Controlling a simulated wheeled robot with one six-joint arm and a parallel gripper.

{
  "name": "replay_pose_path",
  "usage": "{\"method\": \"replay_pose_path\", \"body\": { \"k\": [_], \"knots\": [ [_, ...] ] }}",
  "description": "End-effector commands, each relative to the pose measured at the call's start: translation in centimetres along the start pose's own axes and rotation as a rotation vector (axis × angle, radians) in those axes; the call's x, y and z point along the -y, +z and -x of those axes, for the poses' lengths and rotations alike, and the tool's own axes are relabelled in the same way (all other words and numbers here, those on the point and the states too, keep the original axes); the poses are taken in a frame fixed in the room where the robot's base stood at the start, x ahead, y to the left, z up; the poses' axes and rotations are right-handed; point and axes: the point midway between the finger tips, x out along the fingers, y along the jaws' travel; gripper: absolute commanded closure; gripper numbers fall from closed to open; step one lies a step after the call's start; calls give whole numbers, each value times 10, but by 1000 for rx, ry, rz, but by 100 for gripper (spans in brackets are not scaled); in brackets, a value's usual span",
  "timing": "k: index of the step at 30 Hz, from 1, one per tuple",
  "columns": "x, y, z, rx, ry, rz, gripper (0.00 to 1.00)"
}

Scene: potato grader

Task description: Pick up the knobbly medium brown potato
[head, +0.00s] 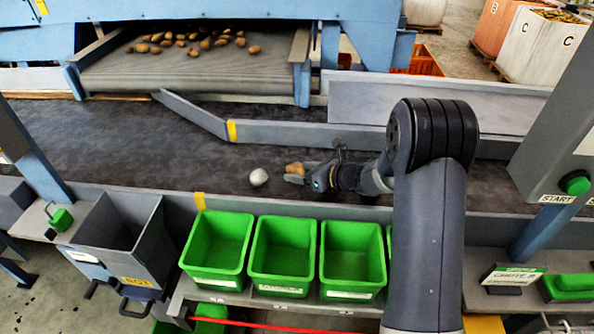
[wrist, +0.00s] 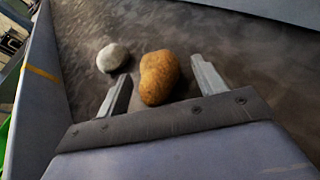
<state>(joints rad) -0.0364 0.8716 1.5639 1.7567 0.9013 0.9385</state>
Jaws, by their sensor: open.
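The knobbly brown potato (head: 295,168) lies on the dark belt, just off the tips of my gripper in the head view. My gripper (wrist: 160,88) is open, with one finger on each side of the potato. I cannot tell whether either finger touches it. In the head view my gripper (head: 297,174) is low over the belt, and its far finger is partly hidden by the potato.
A pale grey round stone (head: 259,177) lies on the belt left of the potato; it also shows in the wrist view (wrist: 112,57). Green bins (head: 217,270) stand along the belt's front edge. A grey diverter rail (head: 290,133) runs behind. Several potatoes lie on the upper conveyor (head: 190,74).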

Motion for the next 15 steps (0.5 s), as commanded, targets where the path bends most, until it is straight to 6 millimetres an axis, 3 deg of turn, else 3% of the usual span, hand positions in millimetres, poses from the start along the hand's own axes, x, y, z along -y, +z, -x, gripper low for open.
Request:
{"method": "replay_pose_path", "body": {
  "k": [4,15],
  "knots": [
    [0,0,0,0,0,0,35],
    [0,0,1,1,0,0,65]
  ]
}}
